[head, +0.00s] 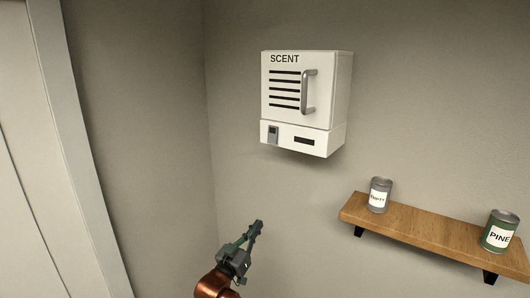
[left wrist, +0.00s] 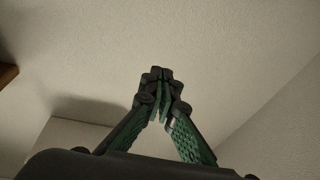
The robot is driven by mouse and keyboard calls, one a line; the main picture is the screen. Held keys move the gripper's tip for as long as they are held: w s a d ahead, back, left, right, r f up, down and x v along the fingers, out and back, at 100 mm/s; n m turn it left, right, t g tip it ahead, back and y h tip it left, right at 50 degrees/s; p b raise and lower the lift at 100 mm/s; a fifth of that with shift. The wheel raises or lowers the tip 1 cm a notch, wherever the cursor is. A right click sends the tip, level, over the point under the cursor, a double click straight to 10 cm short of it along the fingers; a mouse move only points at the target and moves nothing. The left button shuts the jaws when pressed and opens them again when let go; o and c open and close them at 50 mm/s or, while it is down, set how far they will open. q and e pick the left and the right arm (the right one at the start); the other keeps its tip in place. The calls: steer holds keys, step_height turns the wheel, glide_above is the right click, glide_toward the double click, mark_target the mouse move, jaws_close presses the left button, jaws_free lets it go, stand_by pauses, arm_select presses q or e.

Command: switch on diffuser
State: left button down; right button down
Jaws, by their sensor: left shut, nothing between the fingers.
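The diffuser (head: 335,95) is a white box labelled SCENT, mounted on the wall in the upper middle of the head view. Its door has dark slots and a grey vertical handle (head: 309,92), and looks closed. A small grey switch (head: 273,134) with a dark reddish part at its top sits at the lower left of its front, beside a dark slot (head: 304,140). My left gripper (head: 258,224) is below the diffuser and apart from it, shut and empty. It also shows shut in the left wrist view (left wrist: 161,72). My right gripper is not in view.
A wooden shelf (head: 420,232) on dark brackets is on the wall at right. It carries a grey can (head: 379,195) with a white label and a green can (head: 500,231) labelled PINE. A pale panel (head: 30,150) stands at far left. The wall between gripper and diffuser is clear.

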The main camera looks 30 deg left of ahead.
arm_select(q)
steer(key=s+d+r+t+h, duration=0.1)
steer(key=s+r, duration=0.4)
steer(key=r, duration=0.3)
steer(key=s+d+r+m+t, duration=0.1)
steer(key=s+d+r+t, duration=0.1)
steer(key=s+r, duration=0.4)
steer(key=s+d+r+m+t+h+p, duration=0.1)
steer(key=s+r, duration=0.4)
steer(key=r, duration=0.7)
steer(key=shift+s+d+t+h, duration=0.15)
steer(key=shift+d+t+h, duration=0.15)
steer(key=shift+d+t, duration=0.3)
steer(key=p, duration=0.5)
glide_toward(272, 138)
step_height(272, 138, up, 5)
steer(key=w, duration=0.2)
steer(key=w+f, duration=0.1)
steer(key=shift+w+d, duration=0.15)
steer(key=shift+w, duration=0.25)
steer(key=shift+w+f, duration=0.2)
steer(key=shift+w, duration=0.2)
